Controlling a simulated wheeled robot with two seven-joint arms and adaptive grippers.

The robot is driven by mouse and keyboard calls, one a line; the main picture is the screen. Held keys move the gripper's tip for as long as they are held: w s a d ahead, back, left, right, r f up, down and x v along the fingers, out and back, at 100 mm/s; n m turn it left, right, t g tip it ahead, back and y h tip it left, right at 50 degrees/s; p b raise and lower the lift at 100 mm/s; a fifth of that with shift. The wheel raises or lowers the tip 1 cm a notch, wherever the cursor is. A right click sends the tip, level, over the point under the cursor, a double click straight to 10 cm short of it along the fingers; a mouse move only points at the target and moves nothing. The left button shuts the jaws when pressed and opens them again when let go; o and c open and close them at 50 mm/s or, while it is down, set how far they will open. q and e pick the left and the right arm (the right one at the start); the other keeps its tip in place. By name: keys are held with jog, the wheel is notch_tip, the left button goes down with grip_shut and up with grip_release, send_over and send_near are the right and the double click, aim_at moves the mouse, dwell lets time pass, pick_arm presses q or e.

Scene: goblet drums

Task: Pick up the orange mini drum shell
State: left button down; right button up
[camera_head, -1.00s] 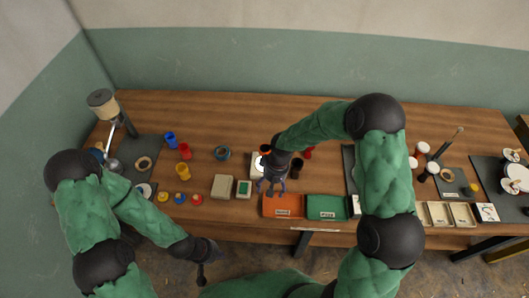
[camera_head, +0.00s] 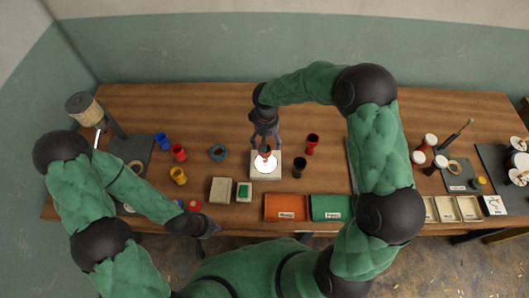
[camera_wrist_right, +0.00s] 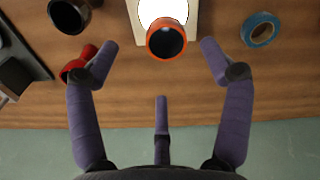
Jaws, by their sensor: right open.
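The orange mini drum shell (camera_wrist_right: 166,41) is a short orange ring with a dark hollow inside, standing at a glowing white disc on a pale square base. In the head view the shell (camera_head: 265,155) is small and partly hidden by my right gripper (camera_head: 266,143). In the right wrist view my right gripper (camera_wrist_right: 160,48) is open, with a finger on each side of the shell and a third finger below it in the picture. Gaps show on both sides, and nothing is held. My left gripper (camera_head: 213,231) hangs at the table's front edge, away from the shell; its fingers are unclear.
A red shell (camera_head: 312,142) and a dark shell (camera_head: 299,167) stand right of the pale base (camera_head: 257,176). A blue tape ring (camera_head: 218,152) lies to its left. Orange (camera_head: 280,201) and green (camera_head: 326,202) trays sit in front. The table behind is clear.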

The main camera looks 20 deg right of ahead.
aim_at(265, 156)
jog(key=f, duration=0.3)
jog(key=shift+w+f, duration=0.25)
jog(key=shift+f, duration=0.05)
jog(key=f, duration=0.5)
jog(key=shift+a, duration=0.2)
jog(key=c, duration=1.4)
jog(key=shift+r, duration=0.2)
